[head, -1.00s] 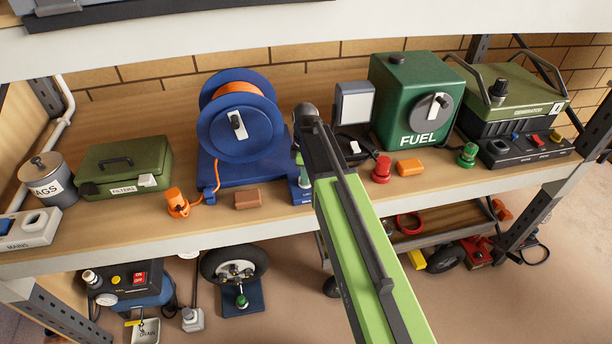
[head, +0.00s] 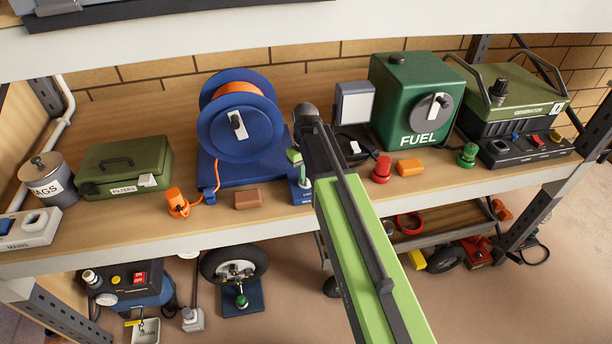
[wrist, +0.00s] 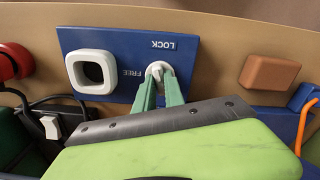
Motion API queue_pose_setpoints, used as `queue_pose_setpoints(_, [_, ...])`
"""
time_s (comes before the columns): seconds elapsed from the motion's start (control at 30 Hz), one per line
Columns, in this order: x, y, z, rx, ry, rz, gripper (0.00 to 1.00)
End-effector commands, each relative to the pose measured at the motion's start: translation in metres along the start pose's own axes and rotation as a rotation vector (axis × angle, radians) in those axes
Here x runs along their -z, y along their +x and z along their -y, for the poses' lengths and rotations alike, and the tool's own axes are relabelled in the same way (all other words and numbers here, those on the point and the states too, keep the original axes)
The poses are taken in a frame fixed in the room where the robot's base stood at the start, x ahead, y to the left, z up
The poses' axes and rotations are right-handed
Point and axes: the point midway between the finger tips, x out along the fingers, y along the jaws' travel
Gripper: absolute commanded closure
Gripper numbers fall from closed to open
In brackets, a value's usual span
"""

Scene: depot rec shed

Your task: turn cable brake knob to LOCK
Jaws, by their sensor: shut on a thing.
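The cable brake panel (wrist: 105,38) is blue and appears upside down in the wrist view, with white LOCK and FREE lettering. Its small white knob (wrist: 156,67) sits just right of FREE and below LOCK in that picture. My gripper (wrist: 159,82) has its green fingers closed on the knob; they hide part of it, and I cannot tell which mark it points to. In the head view my gripper (head: 302,172) reaches down to the blue panel (head: 300,196) at the shelf front, right of the cable reel (head: 232,125). The knob is hidden there.
A white square-holed fitting (wrist: 90,72) sits beside the knob on the panel. A brown block (head: 248,199) and orange plug (head: 177,202) lie left of the panel. A red knob (head: 381,169), orange block (head: 410,167) and green fuel box (head: 400,90) stand to the right.

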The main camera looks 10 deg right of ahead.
Motion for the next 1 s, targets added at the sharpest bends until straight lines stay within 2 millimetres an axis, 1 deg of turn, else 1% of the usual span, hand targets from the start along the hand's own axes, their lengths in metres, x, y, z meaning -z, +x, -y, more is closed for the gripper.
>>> queue_pose_setpoints(0.2, [-0.0005, 0.0003, 0.0002, 0.000, 0.158, 0.001, 1.00])
queue_pose_setpoints(0.4, [-0.0005, 0.0003, 0.0003, 0.000, 0.257, 0.001, 1.00])
queue_pose_setpoints(0.67, [-0.0005, 0.0003, 0.0004, 0.000, 0.318, 0.001, 1.00])
queue_pose_setpoints(1.0, [-0.0005, 0.0003, 0.0005, 0.000, 0.327, 0.001, 1.00])
